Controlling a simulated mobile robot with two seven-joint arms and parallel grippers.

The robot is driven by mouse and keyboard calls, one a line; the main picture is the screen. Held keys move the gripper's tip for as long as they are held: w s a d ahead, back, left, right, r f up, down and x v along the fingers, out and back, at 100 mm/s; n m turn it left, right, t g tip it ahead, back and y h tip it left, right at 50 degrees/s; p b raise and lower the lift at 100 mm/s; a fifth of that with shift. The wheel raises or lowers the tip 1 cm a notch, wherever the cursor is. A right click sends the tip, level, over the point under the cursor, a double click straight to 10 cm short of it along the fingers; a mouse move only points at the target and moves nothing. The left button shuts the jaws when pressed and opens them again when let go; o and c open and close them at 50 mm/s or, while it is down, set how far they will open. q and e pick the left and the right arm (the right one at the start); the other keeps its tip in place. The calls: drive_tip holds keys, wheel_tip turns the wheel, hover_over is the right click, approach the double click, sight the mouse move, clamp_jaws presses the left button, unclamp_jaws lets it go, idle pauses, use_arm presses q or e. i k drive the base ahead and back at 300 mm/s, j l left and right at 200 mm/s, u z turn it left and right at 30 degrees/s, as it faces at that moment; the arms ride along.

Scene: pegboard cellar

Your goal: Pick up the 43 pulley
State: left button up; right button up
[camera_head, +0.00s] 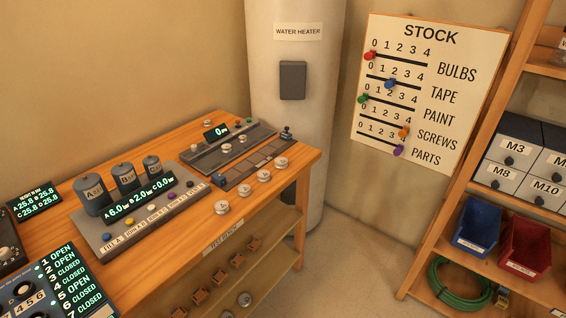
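Several small pale round pieces that look like pulleys stand in a row along the bench's right edge. The nearest piece (222,208) is at the front, a second piece (250,190) and a third piece (265,176) are behind it, and the farthest piece (281,162) is near the bench corner. Their markings are too small to read, so I cannot tell which is the 43 pulley. A grey device (228,150) with a lit display reading 0 stands behind the row, with small round pieces on it. Neither of my grippers shows.
The wooden bench (186,133) also bears a panel with three grey canisters (126,177) and a console (69,284) listing open and closed. Its lower shelf (266,274) holds small brown items. A water heater (292,80) stands behind; a shelf with blue bin (478,228) is right.

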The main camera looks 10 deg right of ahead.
sight(244, 191)
drive_tip(key=i+z, duration=0.25)
drive_tip(key=i, duration=0.7)
